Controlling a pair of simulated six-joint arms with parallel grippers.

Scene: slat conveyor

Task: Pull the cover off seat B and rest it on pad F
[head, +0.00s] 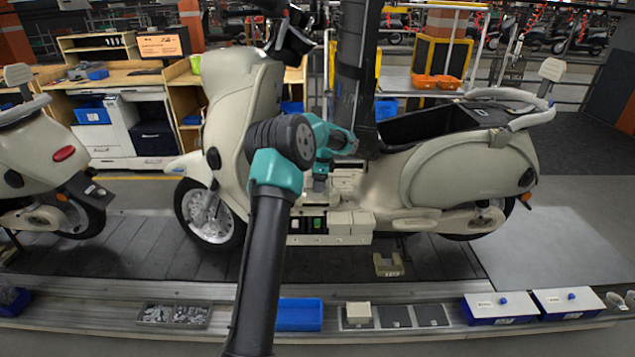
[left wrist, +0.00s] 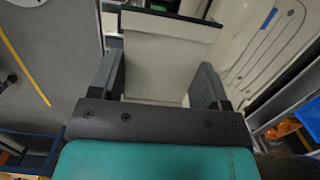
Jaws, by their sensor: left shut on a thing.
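My left gripper (head: 320,188) points down over the scooter's footboard area. In the left wrist view, my left gripper (left wrist: 165,85) is shut on a cream, box-like cover (left wrist: 165,55), with one dark finger on each side. In the head view the fingers and arm hide most of this cover. Below it, a row of cream-covered seats (head: 340,222) runs along the footboard, with one green and dark opening (head: 318,224) among them. Seat letters are not legible. Two dark empty pads (head: 394,316) (head: 432,315) lie on the front rail; their letters are not legible. My right gripper is not in view.
A cream block (head: 357,312) sits on the leftmost pad place. A blue tray (head: 299,314), a parts tray (head: 174,314) and two white-and-blue boxes (head: 500,307) stand along the front rail. A cream bracket (head: 388,264) stands in front of the scooter (head: 470,165). A black column rises beyond the gripper.

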